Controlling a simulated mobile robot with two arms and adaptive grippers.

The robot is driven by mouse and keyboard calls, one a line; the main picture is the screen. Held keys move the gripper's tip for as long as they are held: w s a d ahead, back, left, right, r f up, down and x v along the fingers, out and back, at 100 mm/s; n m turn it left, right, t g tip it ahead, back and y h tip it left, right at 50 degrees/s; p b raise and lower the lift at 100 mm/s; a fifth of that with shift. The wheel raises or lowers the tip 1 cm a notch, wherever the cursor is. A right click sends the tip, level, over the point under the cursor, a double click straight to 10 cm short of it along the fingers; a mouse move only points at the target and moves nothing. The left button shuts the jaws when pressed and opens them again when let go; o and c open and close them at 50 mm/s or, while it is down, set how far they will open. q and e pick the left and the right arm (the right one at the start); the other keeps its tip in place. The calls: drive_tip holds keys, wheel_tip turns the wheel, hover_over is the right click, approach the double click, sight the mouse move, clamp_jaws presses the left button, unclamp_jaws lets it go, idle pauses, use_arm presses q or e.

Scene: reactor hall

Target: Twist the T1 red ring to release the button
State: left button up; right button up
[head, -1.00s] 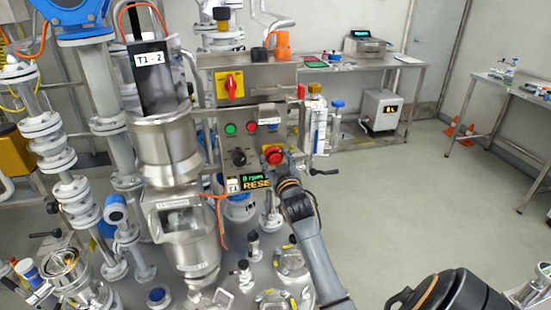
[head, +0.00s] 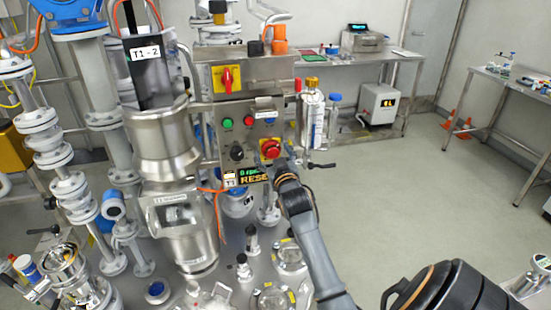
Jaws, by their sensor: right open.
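The red ring button (head: 270,148) sits at the lower right of the grey control panel (head: 250,107), on a yellow backing. Below it, a small display (head: 255,176) shows green and yellow text, partly readable as "RESE", beside a small tag that seems to read T1. My right gripper (head: 279,164) is just below and right of the red ring, open. Its fingers are small and dark here, and I cannot tell whether they touch the ring. My arm and wrist hide the right end of the display. My left gripper is not in view.
The panel also carries a green button (head: 227,122), a black knob (head: 237,152) and, above, a red switch on yellow (head: 227,79). A bottle (head: 312,112) stands close to the right. A steel vessel (head: 162,140) stands left. Valves and fittings crowd the deck below.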

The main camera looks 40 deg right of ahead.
drive_tip(key=v, duration=1.2)
drive_tip(key=shift+w, duration=0.1)
idle(0.4)
